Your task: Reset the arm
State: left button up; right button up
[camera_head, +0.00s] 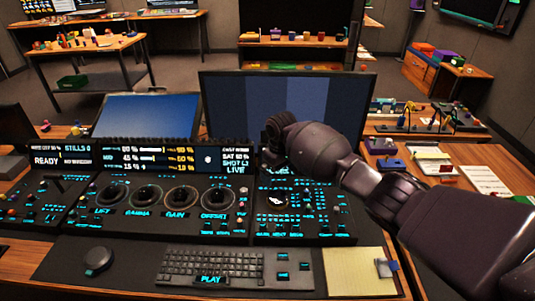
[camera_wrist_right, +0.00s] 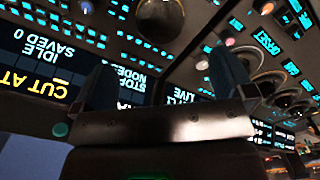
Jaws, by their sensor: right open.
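My right arm comes in from the right edge in the head view and reaches over the panel's right part. Its gripper (camera_head: 272,152) is in front of the large monitor's lower edge, above the small lit display. In the wrist view the right gripper (camera_wrist_right: 172,82) is open with its two dark fingers apart and nothing between them. The trackball panel (camera_head: 160,228) has a row of trackballs with rings, labelled lift, gamma, gain and offset. One trackball also shows in the wrist view (camera_wrist_right: 160,17). My left gripper is in neither view.
A keyboard (camera_head: 212,268), a round black knob (camera_head: 98,260) and a yellow pad (camera_head: 355,272) are in front of the panel. Two monitors, the larger (camera_head: 290,100) behind my gripper, stand at the back. Small items lie on the right desk (camera_head: 462,160).

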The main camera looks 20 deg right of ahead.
jog(key=w+a+r+n+t+y, duration=0.2)
jog(key=w+a+r+t+y, duration=0.25)
jog(key=a+r+t, duration=0.45)
jog(key=s+d+f+m+t+h, duration=0.1)
jog(key=s+d+f, duration=0.4)
jog(key=s, duration=0.9)
jog(key=s+d+f+m+h, duration=0.2)
jog(key=s+d+f, duration=0.4)
jog(key=s+f, duration=0.3)
jog(key=s+d+f+m+t+h, duration=0.1)
jog(key=s+d+f+m, duration=0.2)
jog(key=s, duration=1.5)
notch_tip(320, 180, down, 4)
jog(key=shift+s+d+f+t+h, duration=0.2)
jog(key=shift+s+d+t+h, duration=0.15)
jog(key=shift+d, duration=0.85)
